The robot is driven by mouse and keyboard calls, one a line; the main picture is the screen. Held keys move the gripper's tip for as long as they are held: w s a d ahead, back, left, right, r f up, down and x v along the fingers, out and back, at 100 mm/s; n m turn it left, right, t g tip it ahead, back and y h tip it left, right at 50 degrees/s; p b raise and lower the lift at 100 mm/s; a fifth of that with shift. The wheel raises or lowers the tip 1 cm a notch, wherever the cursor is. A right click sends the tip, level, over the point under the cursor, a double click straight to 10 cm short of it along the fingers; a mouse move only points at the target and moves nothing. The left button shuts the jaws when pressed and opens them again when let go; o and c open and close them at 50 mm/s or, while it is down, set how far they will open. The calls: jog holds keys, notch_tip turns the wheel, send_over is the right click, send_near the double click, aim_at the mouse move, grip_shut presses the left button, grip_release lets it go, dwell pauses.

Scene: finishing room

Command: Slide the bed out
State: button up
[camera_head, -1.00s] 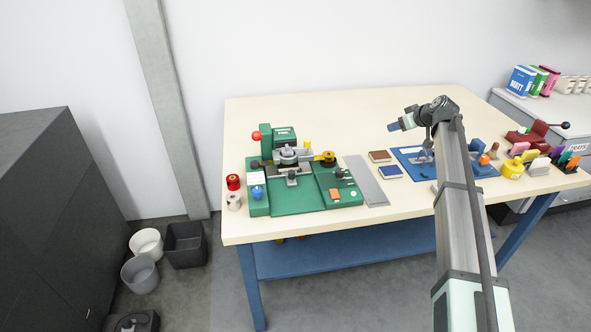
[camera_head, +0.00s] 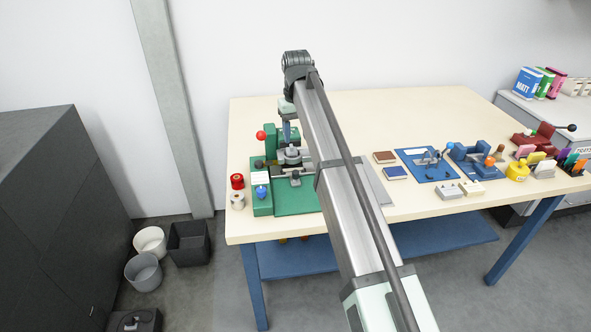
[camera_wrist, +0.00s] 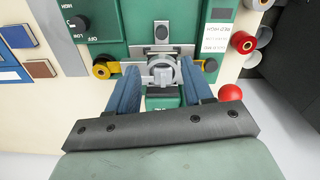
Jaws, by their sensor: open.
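The green machine (camera_head: 297,201) stands at the left of the table. Its grey metal bed (camera_head: 279,172) carries a round grey part (camera_head: 292,152). My gripper (camera_head: 289,138) is over the back of the machine, pointing down. In the wrist view its blue fingers (camera_wrist: 160,78) are apart, one on each side of the round part in the picture, with nothing held. I cannot tell whether they touch anything. My arm hides the machine's right side.
A red ball knob (camera_head: 261,135) rises at the machine's left rear. Red and white spools (camera_head: 237,181) stand at its left. Brown and blue blocks (camera_head: 395,173), a blue fixture (camera_head: 430,164) and small pots lie to the right. The table's back middle (camera_head: 390,115) is clear.

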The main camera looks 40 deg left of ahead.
aim_at(296, 172)
notch_tip(296, 172, down, 14)
jog(key=shift+s+r, duration=0.15)
jog(key=shift+r, duration=0.05)
dwell(0.4)
jog(key=shift+c, duration=0.4)
grip_shut()
dwell(0.3)
